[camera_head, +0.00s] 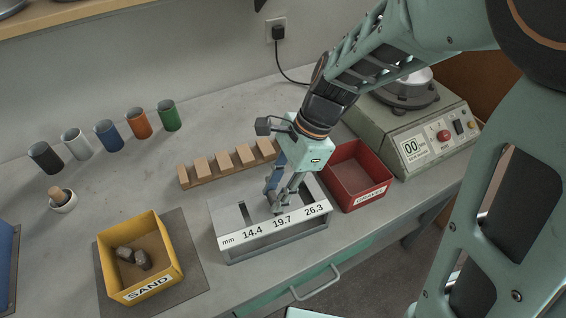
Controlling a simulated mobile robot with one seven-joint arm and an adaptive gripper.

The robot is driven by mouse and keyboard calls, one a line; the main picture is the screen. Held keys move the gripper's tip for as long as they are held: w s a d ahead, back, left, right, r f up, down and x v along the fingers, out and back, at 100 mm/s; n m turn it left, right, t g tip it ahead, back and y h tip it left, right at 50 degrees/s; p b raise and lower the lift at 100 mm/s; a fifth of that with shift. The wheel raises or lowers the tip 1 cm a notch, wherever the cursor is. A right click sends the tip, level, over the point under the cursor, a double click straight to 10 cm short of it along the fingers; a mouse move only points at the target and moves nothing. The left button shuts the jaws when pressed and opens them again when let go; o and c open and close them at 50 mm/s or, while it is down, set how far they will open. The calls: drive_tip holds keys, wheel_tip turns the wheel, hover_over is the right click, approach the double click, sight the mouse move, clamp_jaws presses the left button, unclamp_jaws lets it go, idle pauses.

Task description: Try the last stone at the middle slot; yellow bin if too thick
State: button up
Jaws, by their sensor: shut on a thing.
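The grey slot gauge (228,222) stands on the bench with a white front label reading mm 14.4, 19.7 and 26.3. My gripper (276,202) points down at the gauge, its fingertips around the middle slot, behind the 19.7 mark. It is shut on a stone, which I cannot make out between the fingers. Whether the stone is in the slot or above it I cannot tell. The yellow bin (176,271), labelled SAND, stands at the left front with a few dark stones (133,258) in it.
A red bin (375,194) stands right of the gauge, close to my gripper. A wooden rack (190,182) lies behind the gauge. A machine (420,125) with a display stands at the back right.

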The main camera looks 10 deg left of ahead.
idle(0.4)
drive_tip(key=o, duration=1.2)
drive_tip(key=shift+o, duration=0.2)
drive_tip(key=shift+r, duration=0.1)
drive_tip(key=v, duration=1.2)
drive_tip(key=shift+s, duration=0.1)
